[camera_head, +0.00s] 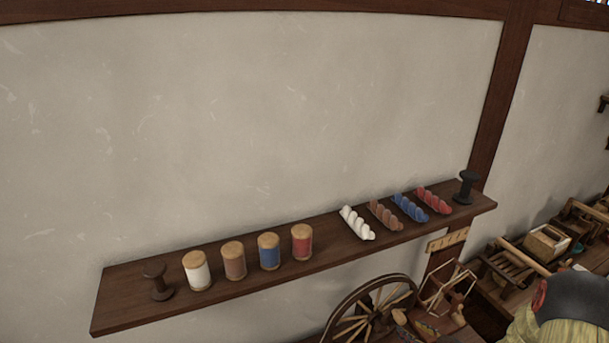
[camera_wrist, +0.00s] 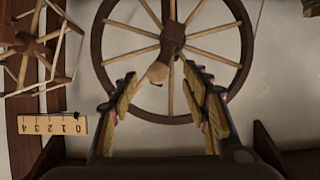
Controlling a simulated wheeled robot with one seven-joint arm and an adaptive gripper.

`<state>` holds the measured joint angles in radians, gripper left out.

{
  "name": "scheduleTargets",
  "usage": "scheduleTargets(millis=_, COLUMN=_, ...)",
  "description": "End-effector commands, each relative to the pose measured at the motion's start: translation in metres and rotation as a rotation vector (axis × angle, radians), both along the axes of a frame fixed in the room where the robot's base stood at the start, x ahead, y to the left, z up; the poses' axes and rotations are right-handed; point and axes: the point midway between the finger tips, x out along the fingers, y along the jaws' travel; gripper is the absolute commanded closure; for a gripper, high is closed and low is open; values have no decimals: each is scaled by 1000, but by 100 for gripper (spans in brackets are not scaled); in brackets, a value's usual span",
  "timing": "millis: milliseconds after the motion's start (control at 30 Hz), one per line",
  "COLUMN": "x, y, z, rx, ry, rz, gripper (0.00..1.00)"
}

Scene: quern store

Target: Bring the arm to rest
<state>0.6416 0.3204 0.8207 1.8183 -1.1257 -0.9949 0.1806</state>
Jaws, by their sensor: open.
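My gripper (camera_wrist: 160,72) shows in the wrist view with its two fingers spread apart, nothing held between them. Beyond the fingers is a dark-rimmed spoked wheel (camera_wrist: 98,45), with its hub and a pale wooden knob behind the gap. I cannot tell how far the fingers are from the wheel. In the head view the wheel (camera_head: 333,322) stands below the wall shelf, cut by the bottom edge. I cannot make out my gripper in the head view.
A numbered wooden strip (camera_wrist: 52,124) and a spoked frame (camera_wrist: 28,45) are left of the wheel. Wooden tools crowd the lower right; a yellow-and-dark rounded shape (camera_head: 570,300) there is unclear. The upper wall is clear.

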Motion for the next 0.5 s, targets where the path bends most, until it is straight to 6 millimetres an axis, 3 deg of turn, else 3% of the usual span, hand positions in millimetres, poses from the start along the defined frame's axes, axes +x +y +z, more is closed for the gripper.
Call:
scheduleTargets(millis=133, x=-16, y=-21, z=-34, rx=-71, ry=130, rz=-58, gripper=53)
scheduleTargets(millis=233, x=-44, y=-42, z=-66, rx=-125, ry=281, rz=-139, gripper=53)
scheduleTargets(millis=300, x=-64, y=-60, z=-76, rx=-164, ry=382, rz=-201, gripper=53)
scheduleTargets(millis=500, x=-114, y=-101, z=-64, rx=-263, ry=623, rz=-374, gripper=53)
